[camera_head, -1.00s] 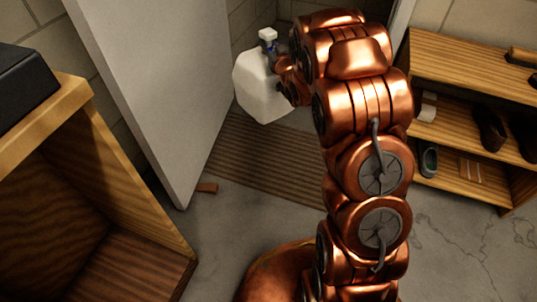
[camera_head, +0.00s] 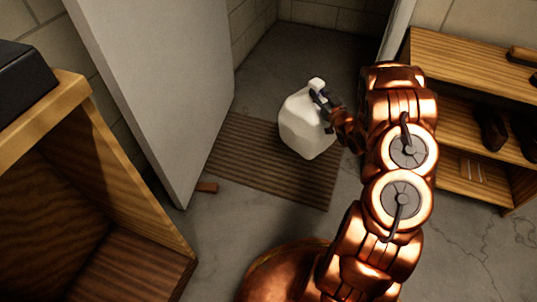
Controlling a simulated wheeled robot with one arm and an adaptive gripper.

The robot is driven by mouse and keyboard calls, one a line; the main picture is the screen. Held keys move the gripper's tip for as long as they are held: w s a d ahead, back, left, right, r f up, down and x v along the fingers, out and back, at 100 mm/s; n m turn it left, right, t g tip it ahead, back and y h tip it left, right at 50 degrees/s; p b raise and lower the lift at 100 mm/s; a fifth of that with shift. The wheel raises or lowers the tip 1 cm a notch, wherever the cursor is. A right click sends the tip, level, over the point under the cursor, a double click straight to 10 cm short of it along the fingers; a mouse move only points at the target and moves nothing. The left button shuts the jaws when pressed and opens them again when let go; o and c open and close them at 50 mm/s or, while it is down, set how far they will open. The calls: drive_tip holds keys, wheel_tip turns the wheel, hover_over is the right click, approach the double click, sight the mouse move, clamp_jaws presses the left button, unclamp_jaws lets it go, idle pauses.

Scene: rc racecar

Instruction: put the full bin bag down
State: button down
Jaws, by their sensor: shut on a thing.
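The full bin bag (camera_head: 305,125) is a white, bulging bag with a narrow knotted top. My gripper (camera_head: 319,91) is shut on the bag's neck, at its upper right. The bag hangs upright over or on the right part of a brown ribbed mat (camera_head: 262,165). I cannot tell whether its bottom touches the mat. My copper arm comes in from the lower right and hides part of the floor behind it.
A white door (camera_head: 150,90) stands open at the left, with a small brown wedge (camera_head: 207,187) by its foot. A wooden cabinet (camera_head: 150,215) is at the near left. A wooden shoe rack (camera_head: 470,110) stands at the right. Bare floor (camera_head: 310,55) lies beyond the mat.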

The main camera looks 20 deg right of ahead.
drive_tip(key=shift+y, duration=0.3)
drive_tip(key=s+d+f, duration=0.1)
drive_tip(key=s+f, duration=0.1)
drive_tip(key=s+d+f, duration=0.1)
drive_tip(key=s+f, duration=0.1)
drive_tip(key=s, duration=0.1)
drive_tip(key=s+d+f, duration=0.1)
drive_tip(key=s+f, duration=0.1)
drive_tip(key=f, duration=0.1)
drive_tip(key=shift+s+d+f, duration=0.1)
drive_tip(key=shift+s+d, duration=0.05)
drive_tip(key=shift+s, duration=0.2)
drive_tip(key=s+f, duration=0.5)
drive_tip(key=s, duration=0.4)
drive_tip(key=w+a+f+b, duration=0.1)
drive_tip(key=w+f+b, duration=0.1)
drive_tip(key=w, duration=0.6)
drive_tip(key=w+a+f+b, duration=0.1)
drive_tip(key=w+f+b, duration=0.1)
drive_tip(key=w, duration=0.5)
drive_tip(key=shift+w+f+n+y+b, duration=0.3)
drive_tip(key=shift+w+f+n+b, duration=0.1)
drive_tip(key=shift+b, duration=0.4)
drive_tip(key=shift+s+f, duration=0.1)
drive_tip(key=shift+f, duration=0.05)
drive_tip(key=c, duration=0.9)
unclamp_jaws()
